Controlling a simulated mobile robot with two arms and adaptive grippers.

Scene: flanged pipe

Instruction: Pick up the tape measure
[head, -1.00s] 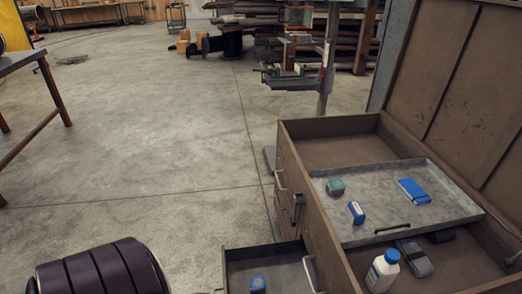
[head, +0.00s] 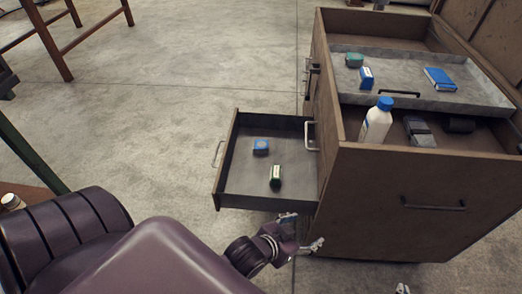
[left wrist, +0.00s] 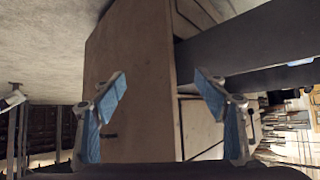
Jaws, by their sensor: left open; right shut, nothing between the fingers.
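Two small block-shaped items lie in the open side drawer (head: 232,172): a blue one (head: 261,147) and a dark green one (head: 276,176) with a pale label. A rounded teal item (head: 354,60) and an upright blue-and-white item (head: 365,78) are on the upper metal tray (head: 405,98). I cannot tell for sure which is the tape measure. My left gripper (head: 302,231) is open and empty, in front of the drawer's near right corner by the cabinet. In the left wrist view its fingers (left wrist: 160,84) are apart, facing brown panels. Only the tip of my right gripper (head: 402,289) shows, at the bottom edge.
The brown cabinet (head: 420,180) stands at the right. A white bottle with a blue cap (head: 376,122) and grey and dark items (head: 418,130) are in its top compartment. A flat blue box (head: 440,78) is on the tray.

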